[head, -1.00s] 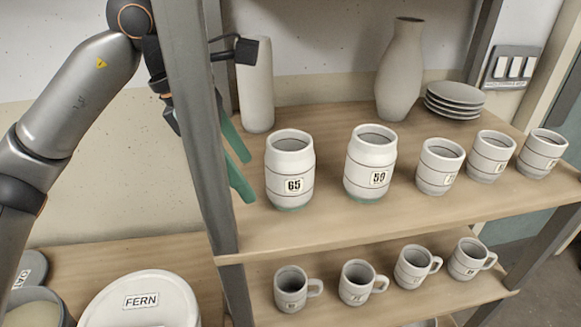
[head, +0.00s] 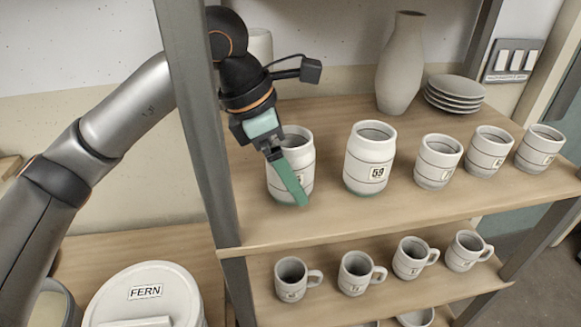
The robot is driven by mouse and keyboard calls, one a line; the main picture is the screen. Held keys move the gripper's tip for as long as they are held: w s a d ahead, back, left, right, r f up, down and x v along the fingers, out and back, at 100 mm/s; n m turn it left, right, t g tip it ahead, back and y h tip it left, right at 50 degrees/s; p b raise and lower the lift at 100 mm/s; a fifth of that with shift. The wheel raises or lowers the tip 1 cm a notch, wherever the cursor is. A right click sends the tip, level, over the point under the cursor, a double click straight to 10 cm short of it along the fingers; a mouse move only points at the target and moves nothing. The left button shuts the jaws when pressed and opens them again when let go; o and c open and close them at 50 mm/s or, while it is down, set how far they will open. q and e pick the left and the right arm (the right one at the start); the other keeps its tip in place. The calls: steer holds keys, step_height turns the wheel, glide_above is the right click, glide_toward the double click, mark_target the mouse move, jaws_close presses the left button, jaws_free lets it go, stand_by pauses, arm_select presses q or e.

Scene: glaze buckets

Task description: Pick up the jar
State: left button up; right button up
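A white jar (head: 303,161) with dark bands stands on the upper shelf near the left post. My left gripper (head: 298,200) is at this jar. One green finger slants down across its front and covers most of its label. The other finger is hidden, so I cannot tell how far apart the fingers are or whether they touch the jar. A second white jar, labelled 59 (head: 371,152), stands upright just to the right, clear of the gripper. My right gripper is out of view.
The shelf post (head: 198,120) is close beside my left arm. Several banded cups (head: 438,160) stand to the right. A tall vase (head: 398,70), stacked plates (head: 455,93) and a partly hidden cylinder (head: 259,45) are behind. Several mugs (head: 357,275) fill the lower shelf. A FERN bucket (head: 145,292) is lower left.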

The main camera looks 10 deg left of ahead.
mark_target(290, 150)
arm_select(q)
steer(key=c, duration=1.4)
steer(key=shift+c, duration=0.2)
steer(key=shift+r, duration=0.15)
steer(key=shift+r, duration=0.5)
step_height(290, 150, up, 2)
steer(key=shift+r, duration=0.15)
steer(key=s+a+b, duration=0.1)
steer(key=a, duration=0.2)
steer(key=s+a+b, duration=0.1)
steer(key=a, duration=0.2)
steer(key=s+a+b, duration=0.1)
steer(key=s+a, duration=0.1)
steer(key=a, duration=0.2)
steer(key=shift+s+a, duration=0.1)
steer(key=s+a+b, duration=0.1)
steer(key=s+a, duration=0.1)
steer(key=a, duration=0.4)
steer(key=shift+s+a, duration=0.25)
steer(key=shift+s, duration=0.15)
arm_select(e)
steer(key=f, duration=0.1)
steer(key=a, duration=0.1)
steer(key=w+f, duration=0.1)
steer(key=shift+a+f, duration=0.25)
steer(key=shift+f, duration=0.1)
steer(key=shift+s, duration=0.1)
